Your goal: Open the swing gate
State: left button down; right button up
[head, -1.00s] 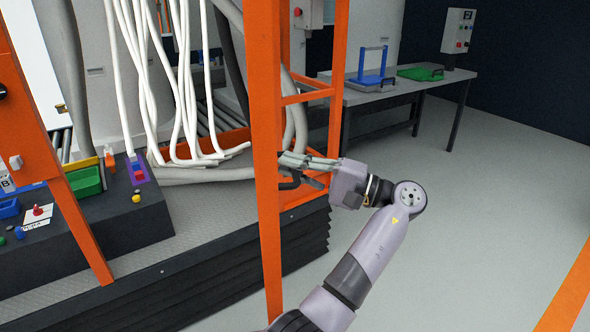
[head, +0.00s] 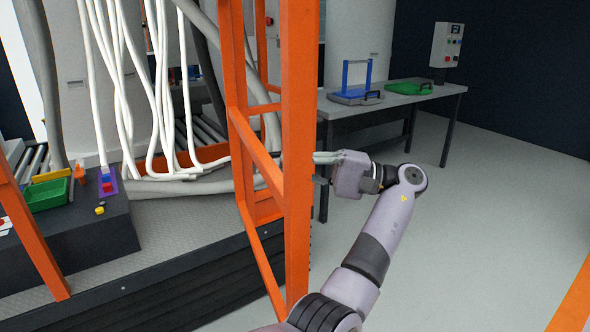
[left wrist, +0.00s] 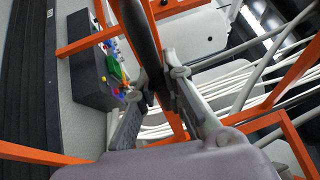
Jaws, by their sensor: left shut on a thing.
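The orange swing gate (head: 297,90) is a tall frame with crossbars, standing in the middle of the head view at the edge of a raised platform (head: 160,235). It stands at an angle, with its near upright closest to me. My left gripper (head: 324,157) comes from the right of that upright; its fingertips are partly hidden behind it. My right gripper is not in view.
On the platform, left, a dark box holds a green bin (head: 48,194) and small coloured parts. White hoses (head: 160,90) hang behind the gate. A grey table (head: 405,98) with blue and green fixtures stands at the back. The floor (head: 470,230) to the right is clear.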

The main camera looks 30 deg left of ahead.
pick_arm(q)
jog(key=shift+w, duration=0.15)
jog(key=c, duration=1.7)
grip_release()
jog(key=shift+o, duration=0.2)
